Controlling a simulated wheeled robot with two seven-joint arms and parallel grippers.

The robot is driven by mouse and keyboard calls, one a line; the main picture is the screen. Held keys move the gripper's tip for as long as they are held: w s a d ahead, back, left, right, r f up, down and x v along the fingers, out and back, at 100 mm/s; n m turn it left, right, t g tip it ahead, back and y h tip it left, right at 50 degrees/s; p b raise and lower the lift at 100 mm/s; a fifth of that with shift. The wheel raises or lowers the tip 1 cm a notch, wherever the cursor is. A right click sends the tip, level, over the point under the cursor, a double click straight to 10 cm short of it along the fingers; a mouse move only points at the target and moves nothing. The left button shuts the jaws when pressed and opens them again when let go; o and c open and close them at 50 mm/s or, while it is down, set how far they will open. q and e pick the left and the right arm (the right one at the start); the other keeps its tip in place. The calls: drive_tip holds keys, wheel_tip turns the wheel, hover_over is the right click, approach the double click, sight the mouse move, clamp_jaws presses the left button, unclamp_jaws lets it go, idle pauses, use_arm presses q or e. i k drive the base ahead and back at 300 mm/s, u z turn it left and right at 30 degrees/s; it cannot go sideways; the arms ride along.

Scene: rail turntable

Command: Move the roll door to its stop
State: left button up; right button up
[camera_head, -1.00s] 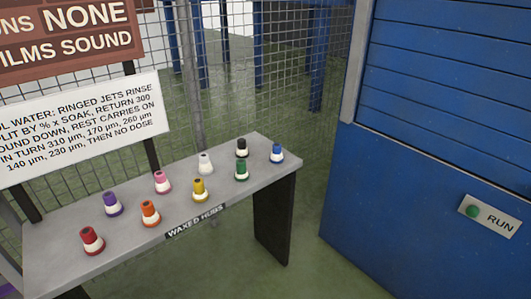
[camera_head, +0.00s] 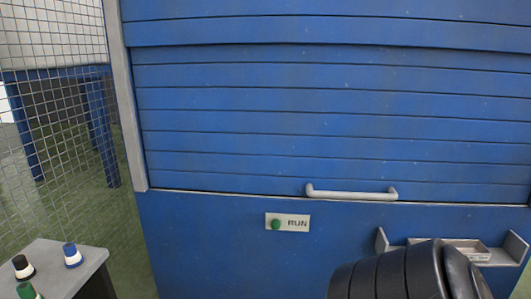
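The blue slatted roll door (camera_head: 300,125) fills the middle and right of the view. Its bottom edge meets the top of the blue lower panel (camera_head: 200,235), so it looks fully down. A light grey bar handle (camera_head: 350,194) is fixed near its bottom edge. A black ribbed part of my own arm shows at the bottom right, below the handle and apart from it. Neither gripper's fingers show.
A green button on a RUN plate (camera_head: 289,223) sits on the panel below the door. A grey shelf with a small tray (camera_head: 460,249) is at the lower right. A table corner (camera_head: 60,262) with several coloured hubs is at lower left, before a wire mesh fence (camera_head: 55,130).

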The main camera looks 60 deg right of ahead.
sight(334, 139)
drive_tip(key=z, duration=2.25)
drive_tip(key=i, duration=0.9)
drive_tip(key=u, duration=0.1)
